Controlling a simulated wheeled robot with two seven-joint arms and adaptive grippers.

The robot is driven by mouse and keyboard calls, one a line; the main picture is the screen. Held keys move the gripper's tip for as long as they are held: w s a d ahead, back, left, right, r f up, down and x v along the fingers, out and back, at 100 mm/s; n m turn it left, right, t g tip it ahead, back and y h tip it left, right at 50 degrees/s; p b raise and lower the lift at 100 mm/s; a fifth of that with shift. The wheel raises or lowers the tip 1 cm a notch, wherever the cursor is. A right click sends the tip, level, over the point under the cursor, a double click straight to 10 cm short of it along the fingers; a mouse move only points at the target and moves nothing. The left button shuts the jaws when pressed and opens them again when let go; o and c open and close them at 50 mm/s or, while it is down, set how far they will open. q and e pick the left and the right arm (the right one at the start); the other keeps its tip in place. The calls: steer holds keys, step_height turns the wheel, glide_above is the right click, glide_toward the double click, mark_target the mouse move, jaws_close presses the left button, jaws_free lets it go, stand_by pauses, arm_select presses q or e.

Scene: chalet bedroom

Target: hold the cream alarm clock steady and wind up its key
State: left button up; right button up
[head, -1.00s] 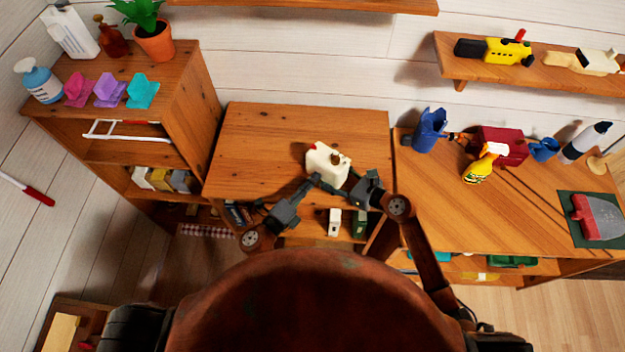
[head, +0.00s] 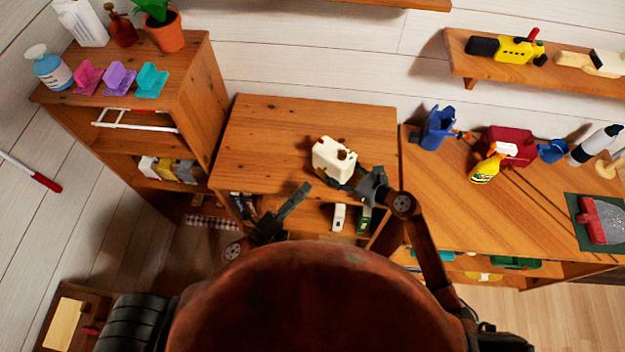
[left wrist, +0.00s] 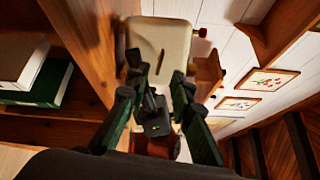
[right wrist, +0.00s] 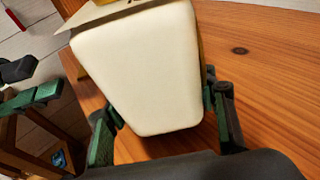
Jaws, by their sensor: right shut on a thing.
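The cream alarm clock (head: 331,163) is near the front edge of the middle wooden desk, with small dark red parts on it. My right gripper (head: 368,183) is shut on the clock from its right front side. In the right wrist view the clock's plain cream surface (right wrist: 145,70) fills the space between the fingers. My left gripper (head: 303,189) is apart from the clock, to its lower left, open and empty. In the left wrist view the clock (left wrist: 160,45) stands beyond the open fingers, with a red knob (left wrist: 200,33) at its right. I cannot clearly make out the winding key.
The middle desk (head: 270,130) is clear around the clock, with boxes on a shelf below. A bookcase (head: 205,95) stands at left.

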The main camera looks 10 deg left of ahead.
arm_select(q)
steer(key=shift+v, duration=2.1)
arm_select(e)
steer(key=o, duration=0.9)
steer(key=shift+o, duration=0.2)
steer(key=shift+d, duration=0.1)
